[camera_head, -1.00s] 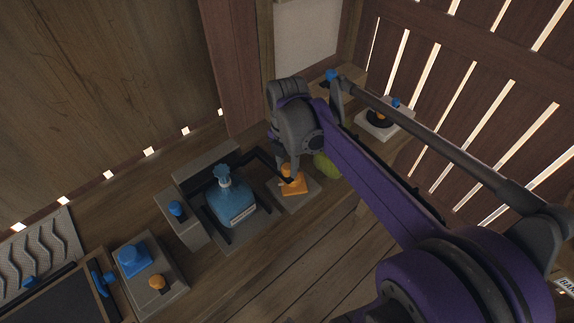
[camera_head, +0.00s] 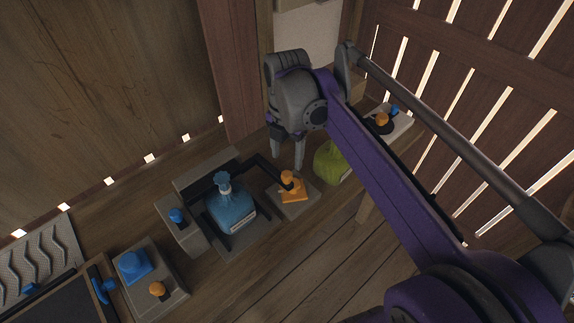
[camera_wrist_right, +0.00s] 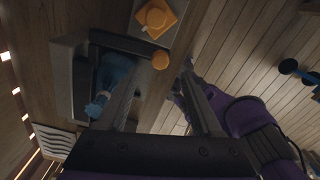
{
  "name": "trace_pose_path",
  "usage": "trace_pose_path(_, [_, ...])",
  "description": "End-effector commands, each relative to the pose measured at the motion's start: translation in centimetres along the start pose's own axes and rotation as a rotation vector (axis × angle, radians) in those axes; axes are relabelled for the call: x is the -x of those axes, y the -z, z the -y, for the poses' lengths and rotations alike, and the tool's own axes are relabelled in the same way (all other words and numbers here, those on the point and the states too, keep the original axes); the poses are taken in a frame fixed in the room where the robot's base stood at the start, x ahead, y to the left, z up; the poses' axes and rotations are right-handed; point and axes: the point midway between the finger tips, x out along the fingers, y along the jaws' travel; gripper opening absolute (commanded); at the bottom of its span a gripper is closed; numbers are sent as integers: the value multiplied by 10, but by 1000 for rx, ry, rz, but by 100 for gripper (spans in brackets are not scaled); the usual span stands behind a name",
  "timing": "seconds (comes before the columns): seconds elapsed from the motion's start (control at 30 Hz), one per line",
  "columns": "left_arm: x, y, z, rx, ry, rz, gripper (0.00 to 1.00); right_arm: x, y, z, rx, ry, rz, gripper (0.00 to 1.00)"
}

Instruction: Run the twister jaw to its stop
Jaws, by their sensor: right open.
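A blue bottle-like piece (camera_head: 230,206) with a narrow neck stands inside a dark bracket frame (camera_head: 263,164) on a grey base; I cannot tell for sure which part is the twister jaw. Right of it, an orange fitting with a knob (camera_head: 292,188) sits on a grey plate. My right gripper (camera_head: 286,166) is open and empty, its two fingers pointing down, apparently above and behind the orange fitting. In the right wrist view the open fingers (camera_wrist_right: 160,85) are apart, with an orange ball (camera_wrist_right: 160,61) beyond and between them.
A green rounded object (camera_head: 331,163) stands right of the orange fitting. A grey block with a blue knob (camera_head: 177,216) is at left, and a box with blue and orange knobs (camera_head: 157,289) nearer. A plate with a black disc (camera_head: 379,124) lies far right, partly behind my arm.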

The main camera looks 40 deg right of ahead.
Motion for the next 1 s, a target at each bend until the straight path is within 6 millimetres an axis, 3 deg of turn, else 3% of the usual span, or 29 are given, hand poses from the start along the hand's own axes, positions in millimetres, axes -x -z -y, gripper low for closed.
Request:
trace_pose_path(0.1, [2, 2, 0, 0, 0, -1, 0, 20, 0, 0, 0, 0, 0, 67])
trace_pose_path(0.3, [2, 2, 0, 0, 0, -2, 0, 34, 0, 0, 0, 0, 0, 67])
trace_pose_path(0.87, [2, 2, 0, 0, 0, -2, 0, 34, 0, 0, -3, 0, 0, 67])
trace_pose_path(1.0, [2, 2, 0, 0, 0, -2, 0, 26, 9, 1, -88, -19, 13, 67])
